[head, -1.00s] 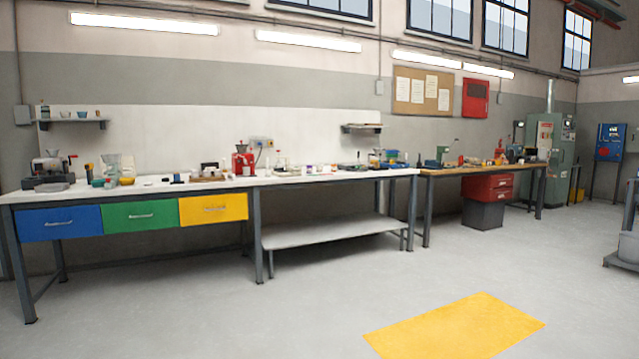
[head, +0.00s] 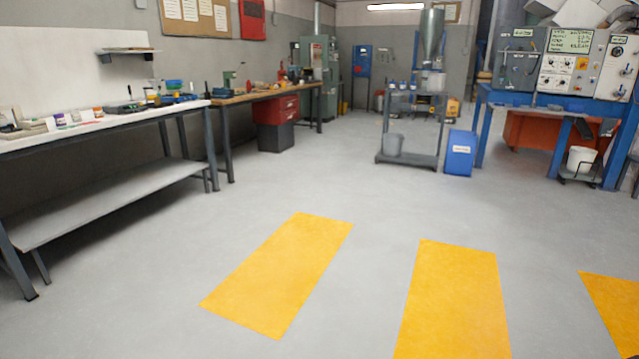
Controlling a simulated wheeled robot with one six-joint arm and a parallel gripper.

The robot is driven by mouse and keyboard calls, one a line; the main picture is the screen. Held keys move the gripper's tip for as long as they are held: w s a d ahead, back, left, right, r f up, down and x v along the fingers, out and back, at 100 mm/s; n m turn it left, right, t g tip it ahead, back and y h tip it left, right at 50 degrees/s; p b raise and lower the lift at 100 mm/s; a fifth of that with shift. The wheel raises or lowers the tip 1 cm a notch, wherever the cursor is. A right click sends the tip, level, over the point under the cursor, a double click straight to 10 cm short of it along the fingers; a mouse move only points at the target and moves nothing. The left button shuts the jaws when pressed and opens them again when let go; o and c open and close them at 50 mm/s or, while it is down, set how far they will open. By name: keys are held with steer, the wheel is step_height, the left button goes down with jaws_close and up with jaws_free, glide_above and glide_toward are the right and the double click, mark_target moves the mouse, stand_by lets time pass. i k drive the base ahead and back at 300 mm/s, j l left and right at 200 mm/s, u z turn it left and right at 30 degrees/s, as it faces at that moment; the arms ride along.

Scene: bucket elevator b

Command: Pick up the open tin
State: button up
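I cannot make out an open tin in the head view. Small items stand on the white-topped bench (head: 135,121) at the left and on the wooden workbench (head: 255,94) behind it, but they are too small to tell apart as a tin. My gripper is not in view.
Grey floor with yellow floor patches (head: 280,272) is clear ahead. A wheeled hopper stand (head: 412,162) and a blue bin (head: 460,155) stand at the back middle. A blue-framed control panel bench (head: 560,104) with a white bucket (head: 580,159) stands at the right.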

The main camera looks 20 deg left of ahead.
mark_target(59, 118)
steer(key=i+j+u, duration=0.35)
steer(key=u, duration=0.15)
steer(key=i+j+u, duration=0.45)
steer(key=i+u, duration=0.6)
steer(key=i, duration=1.95)
steer(key=i+l+u, duration=0.2)
steer(key=i+u, duration=0.25)
steer(key=i, duration=0.4)
steer(key=i+l+u, duration=0.4)
steer(key=i+l, duration=0.15)
steer(key=i, duration=0.25)
steer(key=i+l+u, duration=0.45)
steer(key=i+l, duration=0.25)
